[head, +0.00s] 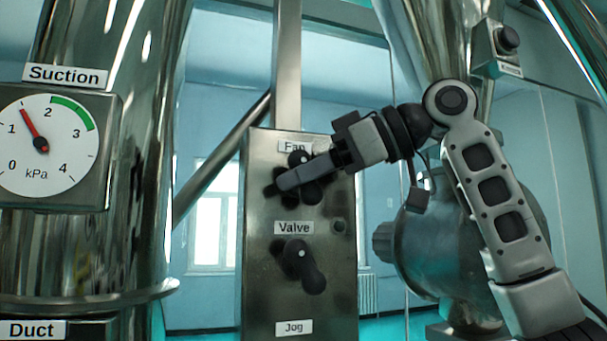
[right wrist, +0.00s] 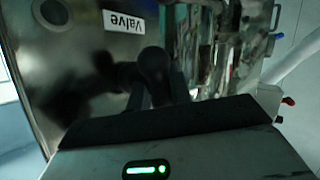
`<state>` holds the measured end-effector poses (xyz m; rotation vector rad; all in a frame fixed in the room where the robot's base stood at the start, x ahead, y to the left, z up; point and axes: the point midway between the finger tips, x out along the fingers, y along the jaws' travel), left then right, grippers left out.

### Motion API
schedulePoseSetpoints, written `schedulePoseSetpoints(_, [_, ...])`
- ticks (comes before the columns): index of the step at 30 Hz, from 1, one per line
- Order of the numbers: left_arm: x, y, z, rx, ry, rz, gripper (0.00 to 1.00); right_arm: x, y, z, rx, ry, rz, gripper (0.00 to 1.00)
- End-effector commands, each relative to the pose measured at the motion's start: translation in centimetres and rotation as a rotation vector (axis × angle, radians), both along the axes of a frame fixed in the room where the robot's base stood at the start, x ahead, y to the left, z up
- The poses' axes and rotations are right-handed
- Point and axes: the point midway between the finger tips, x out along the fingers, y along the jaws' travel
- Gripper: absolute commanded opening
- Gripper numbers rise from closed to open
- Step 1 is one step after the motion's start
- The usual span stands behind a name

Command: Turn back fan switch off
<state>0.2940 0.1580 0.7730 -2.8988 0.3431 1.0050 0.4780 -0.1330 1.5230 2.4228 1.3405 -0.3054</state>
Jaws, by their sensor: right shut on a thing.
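The fan switch (head: 312,192) is a black rotary handle on the steel control panel (head: 262,150), just under the "Fan" label (head: 294,146). My right gripper (head: 283,184) reaches in from the right and is shut on the switch handle, covering its middle. A round black part with a pale dot shows above the finger, and a dark lobe shows below it. In the right wrist view the black handle (right wrist: 153,66) stands at the gripper's jaws, which are mostly hidden by the gripper body. My left gripper is not in view.
The black valve switch (head: 305,268) sits below, under the "Valve" label (head: 293,228), with a "Jog" label (head: 294,327) lower down. A suction gauge (head: 45,145) is on the left, its red needle between 1 and 2. A black knob box (head: 497,48) is at upper right.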

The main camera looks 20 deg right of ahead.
Motion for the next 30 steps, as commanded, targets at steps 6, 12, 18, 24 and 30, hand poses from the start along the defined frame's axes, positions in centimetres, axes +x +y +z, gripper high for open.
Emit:
schedulePoseSetpoints(6, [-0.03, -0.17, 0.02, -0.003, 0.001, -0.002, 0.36, -0.02, 0.06, 0.07, -0.105, -0.005, 0.0, 0.0])
schedulePoseSetpoints(12, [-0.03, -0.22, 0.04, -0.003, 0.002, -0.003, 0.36, -0.01, 0.07, 0.01, -0.155, -0.007, 0.0, 0.0])
schedulePoseSetpoints(18, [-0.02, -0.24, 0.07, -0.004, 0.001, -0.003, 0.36, 0.0, 0.04, -0.02, -0.169, -0.006, -0.001, 0.0])
schedulePoseSetpoints(24, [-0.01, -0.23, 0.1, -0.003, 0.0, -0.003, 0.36, 0.01, 0.05, -0.02, -0.17, -0.007, 0.0, 0.0])
schedulePoseSetpoints(30, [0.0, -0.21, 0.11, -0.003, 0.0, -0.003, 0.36, 0.0, 0.05, -0.02, -0.169, -0.007, 0.0, 0.29])
